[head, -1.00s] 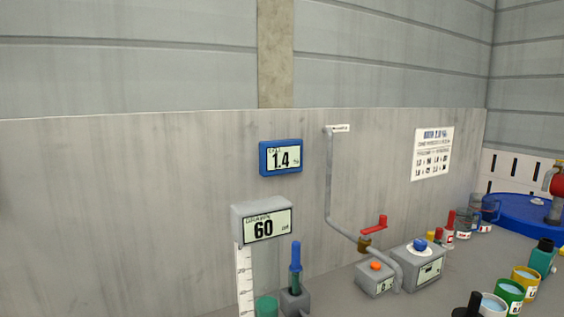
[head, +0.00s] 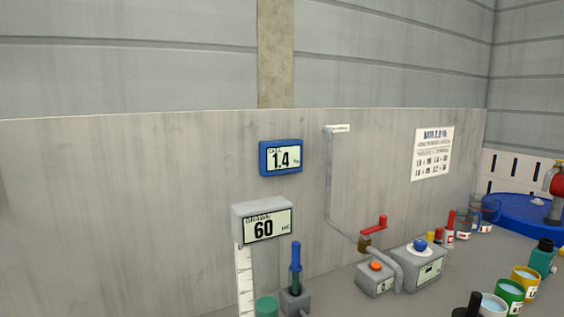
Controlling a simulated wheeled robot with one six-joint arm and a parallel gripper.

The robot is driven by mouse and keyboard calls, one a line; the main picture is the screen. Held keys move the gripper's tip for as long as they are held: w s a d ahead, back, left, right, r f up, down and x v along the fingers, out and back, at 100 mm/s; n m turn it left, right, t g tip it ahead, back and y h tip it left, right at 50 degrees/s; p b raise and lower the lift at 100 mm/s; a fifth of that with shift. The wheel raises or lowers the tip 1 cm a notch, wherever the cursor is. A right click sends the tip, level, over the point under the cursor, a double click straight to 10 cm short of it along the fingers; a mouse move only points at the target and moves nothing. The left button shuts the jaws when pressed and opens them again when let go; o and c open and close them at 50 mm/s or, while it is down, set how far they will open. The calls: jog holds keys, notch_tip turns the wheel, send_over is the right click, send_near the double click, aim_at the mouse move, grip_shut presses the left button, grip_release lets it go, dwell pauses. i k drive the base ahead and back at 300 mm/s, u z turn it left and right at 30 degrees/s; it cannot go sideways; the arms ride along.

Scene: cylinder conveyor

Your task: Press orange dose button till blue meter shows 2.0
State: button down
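The blue meter (head: 281,157) hangs on the grey wall panel and reads 1.4. The orange dose button (head: 376,266) sits on top of a small grey box (head: 374,281) at the lower right of centre, beside a grey pipe. Nothing is seen touching the button. My gripper is not in view.
A grey display (head: 263,223) reads 60 above a white scale. A red-handled valve (head: 374,225) is on the pipe (head: 329,190) behind the button. A grey box with a blue knob (head: 420,245) stands to the right. Several coloured containers (head: 510,291) fill the lower right.

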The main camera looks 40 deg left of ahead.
aim_at(375, 266)
jog(key=z, duration=0.05)
jog(key=k, duration=0.65)
jog(key=z, duration=0.35)
jog(key=i, duration=1.15)
jog(key=u, duration=0.45)
jog(key=i, duration=0.65)
jog(key=u, duration=0.45)
